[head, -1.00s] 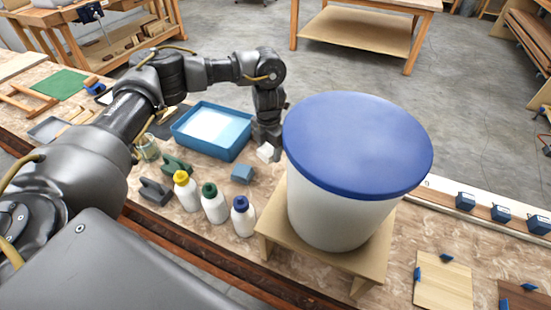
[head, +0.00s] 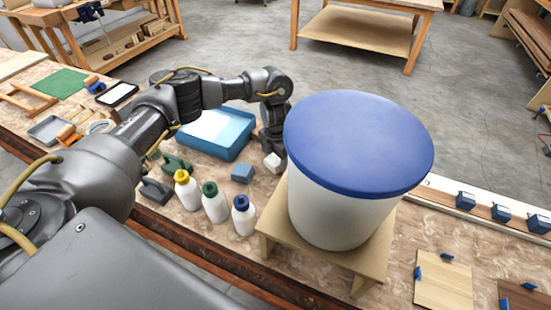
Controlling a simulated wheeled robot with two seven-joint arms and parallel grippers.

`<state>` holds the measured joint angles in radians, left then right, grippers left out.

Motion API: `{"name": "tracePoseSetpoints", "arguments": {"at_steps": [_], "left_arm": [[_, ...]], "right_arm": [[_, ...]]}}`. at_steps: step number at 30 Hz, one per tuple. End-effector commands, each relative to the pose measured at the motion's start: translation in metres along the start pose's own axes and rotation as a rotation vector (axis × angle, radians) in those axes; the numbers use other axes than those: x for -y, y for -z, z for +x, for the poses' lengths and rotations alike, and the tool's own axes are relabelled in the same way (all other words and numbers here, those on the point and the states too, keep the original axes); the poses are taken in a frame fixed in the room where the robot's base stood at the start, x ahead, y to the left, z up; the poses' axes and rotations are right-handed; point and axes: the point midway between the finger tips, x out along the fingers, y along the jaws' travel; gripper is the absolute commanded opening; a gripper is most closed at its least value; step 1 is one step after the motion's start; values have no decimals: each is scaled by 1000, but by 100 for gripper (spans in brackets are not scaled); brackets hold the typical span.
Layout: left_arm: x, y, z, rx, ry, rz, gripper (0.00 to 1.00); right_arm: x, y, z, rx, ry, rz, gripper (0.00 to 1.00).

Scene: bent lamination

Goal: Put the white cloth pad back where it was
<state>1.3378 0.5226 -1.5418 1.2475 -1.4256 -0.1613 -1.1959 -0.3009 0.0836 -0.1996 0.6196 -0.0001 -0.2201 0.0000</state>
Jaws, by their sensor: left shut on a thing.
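The white cloth pad (head: 272,162) shows as a small white block just below my left gripper (head: 273,154), left of the big white tub. My left gripper is shut on the pad; its fingertips are mostly hidden by the wrist and the tub. I cannot tell whether the pad touches the table. My right gripper is not in view.
A big white tub (head: 335,215) with a blue lid stands on a wooden stand (head: 335,262) close right of the gripper. A blue block (head: 242,173), a blue tray (head: 226,152) and bottles with yellow (head: 184,194), green (head: 212,205) and blue (head: 242,219) caps are to the left.

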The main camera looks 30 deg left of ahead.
Motion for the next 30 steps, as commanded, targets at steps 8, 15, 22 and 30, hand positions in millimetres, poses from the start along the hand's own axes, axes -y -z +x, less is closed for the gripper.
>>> {"name": "tracePoseSetpoints", "arguments": {"at_steps": [8,15,22,30], "left_arm": [[0,0,2,0,0,0,77],[0,0,2,0,0,-1,77],[-1,-1,-21,3,-1,1,77],[-1,-1,-80,4,-3,2,77]], "right_arm": [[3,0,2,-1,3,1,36],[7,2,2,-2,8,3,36],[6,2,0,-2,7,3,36],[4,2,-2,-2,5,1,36]]}}
